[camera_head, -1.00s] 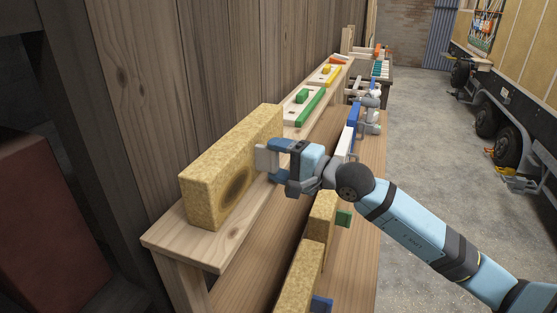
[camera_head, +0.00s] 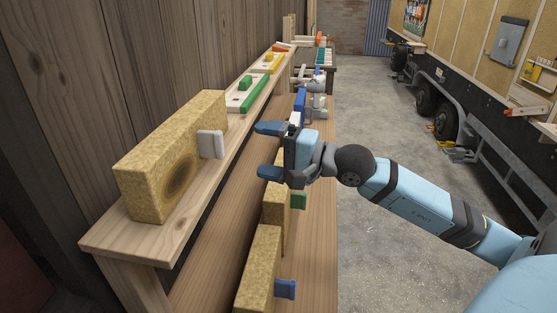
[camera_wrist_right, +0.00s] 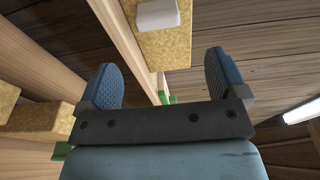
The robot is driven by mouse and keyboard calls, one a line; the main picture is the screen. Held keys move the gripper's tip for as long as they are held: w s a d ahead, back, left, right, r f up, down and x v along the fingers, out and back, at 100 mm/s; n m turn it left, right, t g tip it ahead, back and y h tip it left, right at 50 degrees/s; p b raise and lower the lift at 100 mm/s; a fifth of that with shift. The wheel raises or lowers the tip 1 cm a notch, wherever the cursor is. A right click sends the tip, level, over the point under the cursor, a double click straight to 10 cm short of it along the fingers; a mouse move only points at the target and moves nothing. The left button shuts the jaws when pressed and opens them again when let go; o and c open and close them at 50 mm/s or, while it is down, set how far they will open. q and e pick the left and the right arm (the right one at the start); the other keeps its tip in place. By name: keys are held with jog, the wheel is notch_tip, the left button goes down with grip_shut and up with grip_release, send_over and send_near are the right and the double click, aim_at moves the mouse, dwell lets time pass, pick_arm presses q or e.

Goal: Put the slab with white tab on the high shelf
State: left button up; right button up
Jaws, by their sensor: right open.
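The slab with the white tab (camera_head: 160,150) is a long yellow, rough-textured block with a dark round patch on its near face. It rests on the high shelf (camera_head: 130,235), and its white tab (camera_head: 211,144) sticks out toward the aisle. My right gripper (camera_head: 268,150) is open and empty, to the right of the tab and apart from it. In the right wrist view the slab (camera_wrist_right: 170,45) and its tab (camera_wrist_right: 157,14) lie beyond the open fingers (camera_wrist_right: 165,85). My left gripper is not in view.
On the lower shelf (camera_head: 220,240) stand two similar slabs, one with a green tab (camera_head: 298,201) and one with a blue tab (camera_head: 285,289). Farther along the high shelf are a green piece (camera_head: 254,94) and a yellow piece (camera_head: 272,63).

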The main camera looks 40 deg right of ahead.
jog(key=shift+b+v, duration=0.35)
jog(key=shift+v, duration=0.85)
